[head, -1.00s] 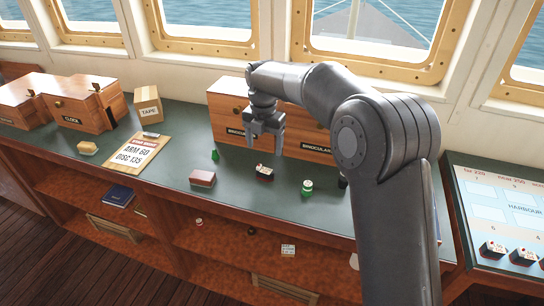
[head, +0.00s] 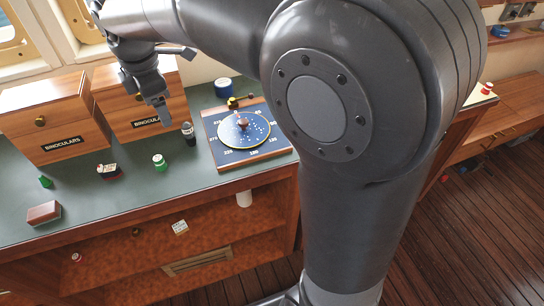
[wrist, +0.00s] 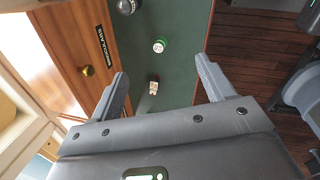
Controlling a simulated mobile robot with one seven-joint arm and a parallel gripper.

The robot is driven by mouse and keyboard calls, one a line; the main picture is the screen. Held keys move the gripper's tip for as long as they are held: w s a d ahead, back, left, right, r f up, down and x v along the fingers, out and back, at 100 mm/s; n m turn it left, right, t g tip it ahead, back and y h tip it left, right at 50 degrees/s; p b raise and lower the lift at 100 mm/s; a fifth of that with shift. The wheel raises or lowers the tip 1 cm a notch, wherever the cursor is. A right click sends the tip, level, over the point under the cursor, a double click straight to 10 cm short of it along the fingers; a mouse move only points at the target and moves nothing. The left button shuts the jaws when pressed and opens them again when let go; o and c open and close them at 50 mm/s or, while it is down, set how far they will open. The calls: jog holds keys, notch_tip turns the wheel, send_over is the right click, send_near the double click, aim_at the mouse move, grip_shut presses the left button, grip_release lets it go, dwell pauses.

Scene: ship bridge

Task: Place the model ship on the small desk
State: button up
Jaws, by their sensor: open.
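A small dark block with a white and red top, which looks like the model ship (head: 109,170), sits on the green-topped counter (head: 85,205), in front of the binoculars boxes. It also shows in the wrist view (wrist: 153,88), beyond and between my fingers. My gripper (head: 153,108) is open and empty, in the air in front of the right binoculars box, above and apart from the ship. A brown wooden desk (head: 515,118) stands at the far right; I cannot tell whether it is the small desk. My arm hides much of the space before it.
Two wooden binoculars boxes (head: 50,125) (head: 135,115) stand along the back. Wooden floor (head: 470,230) is open at right.

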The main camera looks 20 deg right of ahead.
jog(key=s+d+f+m+t, duration=0.2)
jog(key=s+d+m+t, duration=0.1)
jog(key=s+d+m, duration=1.5)
jog(key=s+m, duration=0.1)
jog(key=s, duration=0.1)
jog(key=shift+s+d+f+m, duration=0.3)
jog(key=shift+s+d+m, duration=0.05)
jog(key=shift+m, duration=0.05)
jog(key=shift+o, duration=0.5)
jog(key=shift+s+d+f+m, duration=0.2)
jog(key=shift+s+f+m, duration=0.15)
jog(key=shift+s+m, duration=0.15)
jog(key=shift+w, duration=0.1)
